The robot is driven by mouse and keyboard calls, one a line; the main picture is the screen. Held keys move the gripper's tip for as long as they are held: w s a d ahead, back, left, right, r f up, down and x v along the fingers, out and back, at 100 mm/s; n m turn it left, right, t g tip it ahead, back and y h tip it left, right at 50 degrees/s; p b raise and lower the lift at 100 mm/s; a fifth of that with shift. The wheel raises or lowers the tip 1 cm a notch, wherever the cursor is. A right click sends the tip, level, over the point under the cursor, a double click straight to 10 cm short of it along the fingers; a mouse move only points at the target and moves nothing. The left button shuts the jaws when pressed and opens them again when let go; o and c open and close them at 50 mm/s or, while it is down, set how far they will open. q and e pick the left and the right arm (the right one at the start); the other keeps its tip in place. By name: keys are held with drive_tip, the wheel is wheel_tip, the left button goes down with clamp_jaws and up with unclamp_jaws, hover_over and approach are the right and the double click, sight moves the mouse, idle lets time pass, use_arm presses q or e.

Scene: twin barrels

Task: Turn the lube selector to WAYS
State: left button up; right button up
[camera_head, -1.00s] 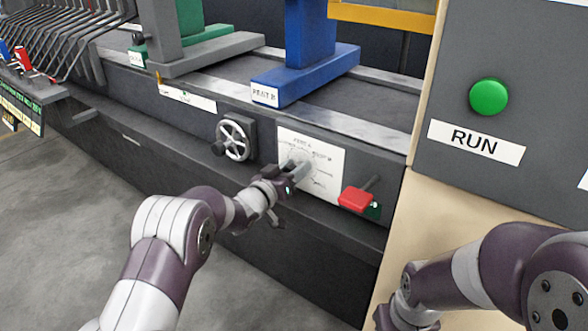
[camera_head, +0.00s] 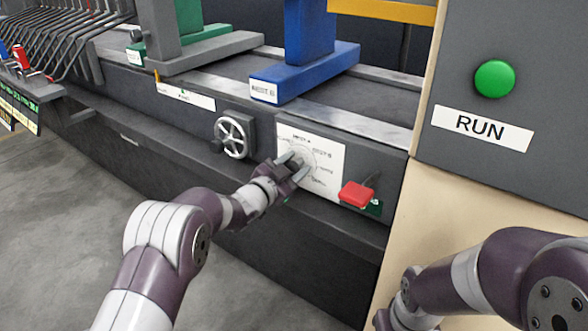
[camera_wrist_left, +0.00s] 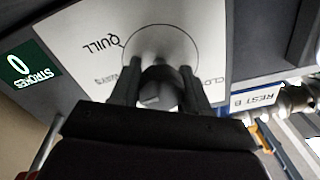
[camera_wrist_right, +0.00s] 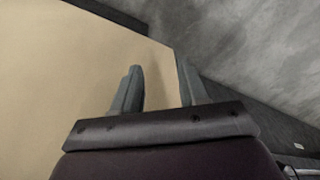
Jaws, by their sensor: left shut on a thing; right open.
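The lube selector is a dial on a white plate (camera_head: 325,156) on the machine's front. My left gripper (camera_head: 292,166) is at the dial, its two fingers to either side of the knob. In the left wrist view the knob (camera_wrist_left: 158,78) is between the fingertips, and the gripper is shut on it. The upside-down labels around its circle include QUILL and WAYS, with another partly hidden behind a finger. The knob's pointer direction is not clear. My right gripper (camera_wrist_right: 160,88) is open and empty in the right wrist view.
A handwheel (camera_head: 233,137) is left of the plate, and a red lever (camera_head: 357,194) is just right of it. A blue rest (camera_head: 305,72) stands above. A grey panel with a green RUN button (camera_head: 494,78) is at the right. Beige panelling (camera_wrist_right: 70,75) is beside my right gripper.

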use_arm(q)
drive_tip(key=shift+m, duration=0.6)
drive_tip(key=o, duration=1)
drive_tip(key=p+v, duration=0.3)
drive_tip(key=v, duration=0.9)
drive_tip(key=shift+s+a, duration=0.15)
drive_tip(key=shift+s, duration=0.2)
drive_tip(key=shift+f, duration=0.1)
